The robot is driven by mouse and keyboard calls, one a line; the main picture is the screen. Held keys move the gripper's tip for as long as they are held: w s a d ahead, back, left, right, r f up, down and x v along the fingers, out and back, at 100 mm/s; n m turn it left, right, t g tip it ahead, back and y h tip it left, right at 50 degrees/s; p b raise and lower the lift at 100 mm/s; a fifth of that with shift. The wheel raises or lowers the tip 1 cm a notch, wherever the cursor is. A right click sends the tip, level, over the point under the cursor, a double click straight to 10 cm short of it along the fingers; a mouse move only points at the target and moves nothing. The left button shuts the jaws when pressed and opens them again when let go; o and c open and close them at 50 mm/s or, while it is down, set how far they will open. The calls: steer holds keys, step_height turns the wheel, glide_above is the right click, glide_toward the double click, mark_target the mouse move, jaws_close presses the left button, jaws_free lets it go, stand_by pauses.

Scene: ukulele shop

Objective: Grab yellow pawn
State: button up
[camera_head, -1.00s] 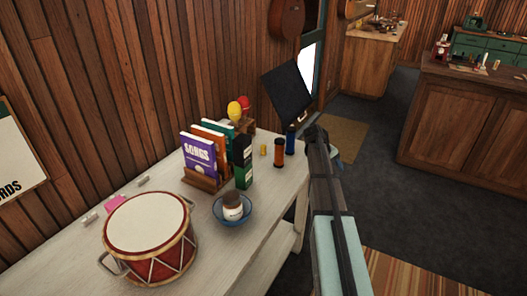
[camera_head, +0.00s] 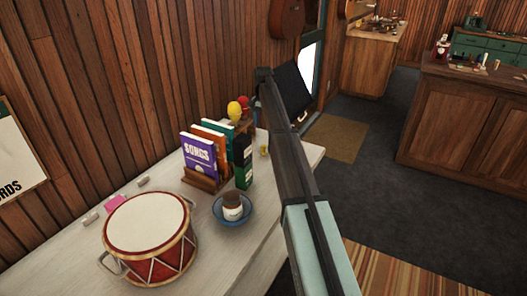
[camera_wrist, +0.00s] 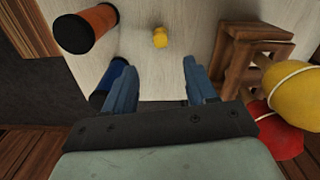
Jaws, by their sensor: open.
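The small yellow pawn (camera_wrist: 160,37) stands on the pale table in the wrist view, beyond the fingertips and roughly centred between them. In the head view the yellow pawn (camera_head: 264,151) is a small patch beside the dark green box, partly hidden by my arm. My gripper (camera_wrist: 156,70) is open, with two blue fingers spread apart and nothing between them. The fingers are apart from the pawn. In the head view my arm hides the gripper's fingers.
An orange cylinder (camera_wrist: 86,28) and a blue cylinder (camera_wrist: 111,80) stand left of the pawn in the wrist view. A wooden stand (camera_wrist: 246,52) and yellow and red maracas (camera_wrist: 295,88) are to the right. A drum (camera_head: 147,235) and bowl (camera_head: 231,211) occupy the nearer table.

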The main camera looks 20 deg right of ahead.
mark_target(263, 146)
step_height(263, 146, down, 8)
steer(key=shift+r, duration=0.15)
steer(key=shift+w+f, duration=0.1)
steer(key=shift+f, duration=2.95)
jaws_close()
